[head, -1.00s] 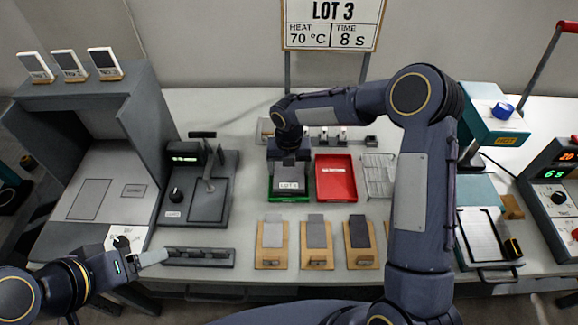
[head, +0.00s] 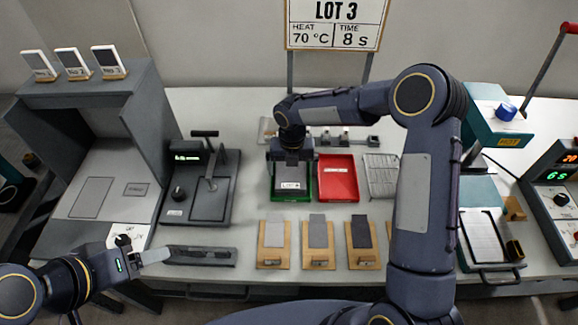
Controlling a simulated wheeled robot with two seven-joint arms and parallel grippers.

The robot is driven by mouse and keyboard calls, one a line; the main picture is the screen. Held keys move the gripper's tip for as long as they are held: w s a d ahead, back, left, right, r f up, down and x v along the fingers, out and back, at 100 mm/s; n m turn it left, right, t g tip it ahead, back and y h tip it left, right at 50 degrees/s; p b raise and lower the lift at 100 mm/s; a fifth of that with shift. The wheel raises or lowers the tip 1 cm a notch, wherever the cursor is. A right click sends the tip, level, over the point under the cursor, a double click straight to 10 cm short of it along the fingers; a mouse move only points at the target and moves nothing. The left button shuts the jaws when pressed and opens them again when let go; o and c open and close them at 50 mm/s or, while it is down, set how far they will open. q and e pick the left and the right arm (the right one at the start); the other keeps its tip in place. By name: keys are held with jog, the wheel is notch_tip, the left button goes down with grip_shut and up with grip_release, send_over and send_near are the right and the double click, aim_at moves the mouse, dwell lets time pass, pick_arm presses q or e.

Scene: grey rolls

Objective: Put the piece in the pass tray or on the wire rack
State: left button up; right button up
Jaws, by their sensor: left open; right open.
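A dark grey piece with a white label (head: 290,186) lies in the green tray (head: 291,199) at the middle of the bench. My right gripper (head: 291,163) is open above this tray, pointing down, and hides its far part. Whether its fingers touch the piece cannot be told. The red tray (head: 338,196) stands just right of the green one. The wire rack (head: 382,176) lies right of the red tray, partly beside my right arm. My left gripper (head: 157,256) is open and empty at the front left, close to a dark slotted strip (head: 205,257).
Several wooden boards with grey pieces (head: 318,243) stand along the front. A dark press with a lever (head: 201,186) and a large grey hood (head: 107,150) stand left. A teal machine (head: 493,130) and a control box (head: 559,190) stand right.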

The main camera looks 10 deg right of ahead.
aim_at(291, 171)
notch_tip(291, 171, up, 12)
jog(key=shift+b, duration=0.4)
jog(key=s+d+r+m+t+y, duration=0.1)
jog(key=s+d+r+m, duration=0.35)
jog(key=s+m, duration=0.3)
jog(key=s+d+r+m+t+y, duration=0.1)
jog(key=s+d+r+m, duration=0.35)
jog(key=s+m, duration=0.35)
jog(key=s+f+m+t+y, duration=0.2)
jog(key=s+m, duration=1.1)
jog(key=m, duration=0.7)
jog(key=shift+s+d+f+t, duration=0.35)
jog(key=shift+f+t, duration=0.3)
jog(key=shift+t, duration=0.25)
